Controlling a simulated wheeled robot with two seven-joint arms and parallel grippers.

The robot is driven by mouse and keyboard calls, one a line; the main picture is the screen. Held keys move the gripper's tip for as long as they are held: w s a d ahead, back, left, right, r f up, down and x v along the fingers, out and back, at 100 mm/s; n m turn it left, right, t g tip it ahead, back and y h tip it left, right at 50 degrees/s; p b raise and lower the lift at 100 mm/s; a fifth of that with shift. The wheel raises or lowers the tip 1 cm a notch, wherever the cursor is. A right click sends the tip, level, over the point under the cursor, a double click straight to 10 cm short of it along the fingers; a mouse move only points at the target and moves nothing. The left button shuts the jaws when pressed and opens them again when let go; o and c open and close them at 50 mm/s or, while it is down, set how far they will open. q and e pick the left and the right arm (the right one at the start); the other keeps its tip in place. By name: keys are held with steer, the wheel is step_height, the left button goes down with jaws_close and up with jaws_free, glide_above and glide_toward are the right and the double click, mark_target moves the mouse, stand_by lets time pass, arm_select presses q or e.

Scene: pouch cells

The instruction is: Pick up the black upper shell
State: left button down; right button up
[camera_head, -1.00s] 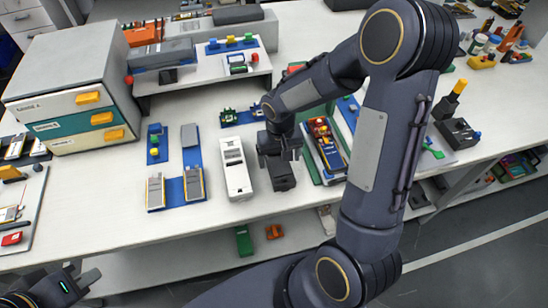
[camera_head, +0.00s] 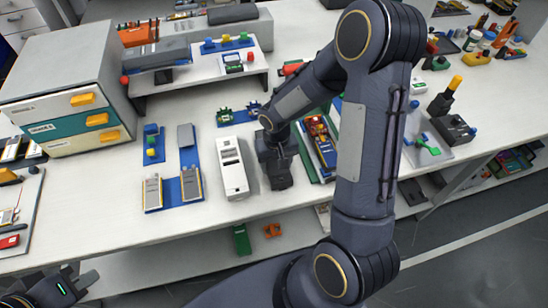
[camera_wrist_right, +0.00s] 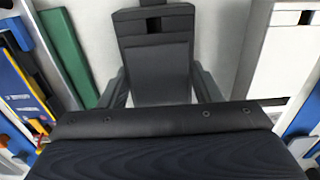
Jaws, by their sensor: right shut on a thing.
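The black upper shell (camera_head: 281,181) stands or lies near the front of the table, just right of the white shell. My right gripper (camera_head: 277,160) comes down over it from behind and hides its far part. In the right wrist view the black shell (camera_wrist_right: 160,62) fills the middle, and my right gripper (camera_wrist_right: 160,88) is shut on it, one finger along each side. I cannot tell whether the shell is off the table. My left gripper (camera_head: 90,287) is at the lower left corner, away from the table objects. Its fingers look parted and empty.
The white shell (camera_head: 232,168) stands close on the left; a blue fixture (camera_head: 172,190) is beyond it. A green-edged tray (camera_head: 318,145) with coloured parts lies close on the right. A drawer cabinet (camera_head: 62,80) stands at the left. The table's front strip (camera_head: 255,203) is clear.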

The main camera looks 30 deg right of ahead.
steer(key=shift+r, duration=0.1)
steer(key=shift+r, duration=0.6)
steer(key=s+r, duration=0.1)
steer(key=r, duration=0.1)
steer(key=s+r, duration=0.1)
steer(key=r, duration=0.1)
steer(key=s+a+r, duration=0.1)
steer(key=s+r, duration=0.1)
steer(key=r, duration=0.1)
steer(key=shift+b, duration=0.3)
arm_select(q)
steer(key=shift+f+b, duration=0.35)
steer(key=shift+f, duration=0.25)
arm_select(e)
steer(key=s+a+r, duration=0.2)
steer(key=s+r, duration=0.2)
steer(key=s, duration=0.5)
steer(key=shift+s+r, duration=0.35)
steer(key=shift+w+a, duration=0.1)
